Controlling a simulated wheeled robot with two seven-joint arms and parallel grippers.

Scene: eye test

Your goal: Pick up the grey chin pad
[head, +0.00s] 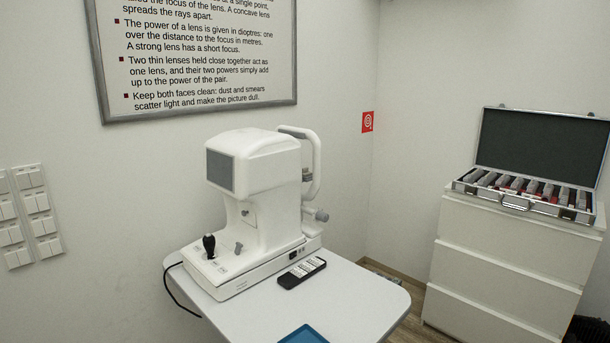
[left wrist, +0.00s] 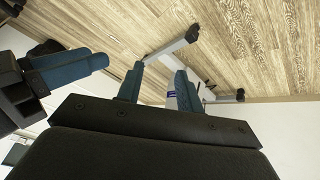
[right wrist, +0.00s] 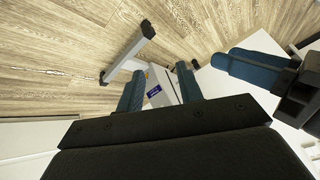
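I cannot clearly make out a grey chin pad. A white eye-testing machine (head: 265,190) stands on the table, with a white upright loop frame on its far right side. A small grey part (head: 307,174) shows inside that frame; I cannot tell whether it is the chin pad. My left gripper (left wrist: 159,70) is open and empty in the left wrist view. My right gripper (right wrist: 159,69) is open and empty in the right wrist view. Both point down toward the floor and table leg, and each wrist view shows part of the other gripper. Neither is in the head view.
The white table (head: 350,300) also holds a black handset-like item (head: 302,272) and a blue flat thing (head: 303,335) cut off at the near edge. A white drawer chest (head: 500,260) at right carries an open lens case (head: 525,195). The table's right front is bare.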

